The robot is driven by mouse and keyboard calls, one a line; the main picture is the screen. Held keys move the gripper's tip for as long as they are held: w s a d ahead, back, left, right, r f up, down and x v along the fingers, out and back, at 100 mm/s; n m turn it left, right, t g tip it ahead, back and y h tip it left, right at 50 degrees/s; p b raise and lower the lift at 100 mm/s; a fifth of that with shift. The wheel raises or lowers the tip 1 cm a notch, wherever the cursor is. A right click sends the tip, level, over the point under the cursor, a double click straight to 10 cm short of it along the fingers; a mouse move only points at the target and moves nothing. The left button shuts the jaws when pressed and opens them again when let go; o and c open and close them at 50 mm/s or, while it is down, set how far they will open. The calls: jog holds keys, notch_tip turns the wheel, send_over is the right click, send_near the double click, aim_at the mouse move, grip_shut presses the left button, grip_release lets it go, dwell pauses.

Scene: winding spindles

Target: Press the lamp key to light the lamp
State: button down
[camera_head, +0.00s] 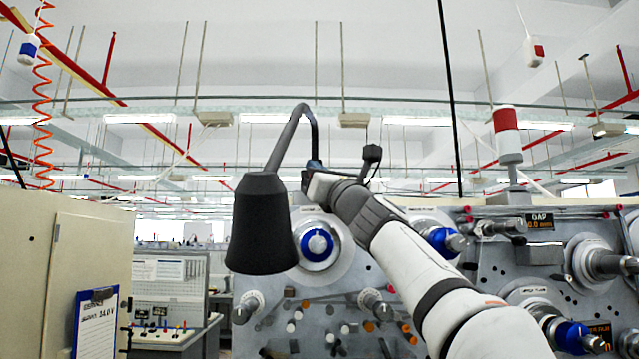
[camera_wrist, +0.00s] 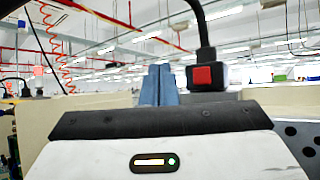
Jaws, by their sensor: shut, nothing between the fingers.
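The lamp has a black conical shade (camera_head: 262,225) hanging from a dark bent gooseneck (camera_head: 302,112) in the head view. No glow shows, but the shade's underside is hidden. In the wrist view a black box with a red square key (camera_wrist: 204,76) sits at the foot of a dark stem. My gripper (camera_wrist: 158,70) shows there as two blue fingers, shut and empty, just left of the box. I cannot tell whether they touch it. In the head view my gripper (camera_head: 315,163) is small and mostly hidden at the arm's end, near the gooseneck's foot; the key is hidden there.
A grey machine panel with spindles (camera_head: 318,245) stands behind my arm. A red and white beacon (camera_head: 507,135) rises at right. A beige cabinet (camera_head: 60,250) with a clipboard (camera_head: 96,322) stands at left. An orange coiled hose (camera_head: 43,110) hangs at upper left.

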jog(key=w+p, duration=0.2)
jog(key=w, duration=0.1)
jog(key=w+p, duration=0.1)
jog(key=w, duration=0.3)
jog(key=shift+d+r+p, duration=0.2)
jog(key=shift+p, duration=0.2)
jog(key=shift+w+f+p, duration=0.15)
jog(key=shift+w+p, duration=0.15)
jog(key=shift+w, duration=0.4)
jog(key=shift+w, duration=0.1)
dwell(1.3)
jog(key=shift+w, duration=0.35)
jog(key=shift+w+p, duration=0.4)
jog(key=shift+p, duration=0.1)
dwell(0.5)
dwell(0.4)
jog(key=shift+s+b, duration=0.6)
jog(key=shift+s, duration=0.25)
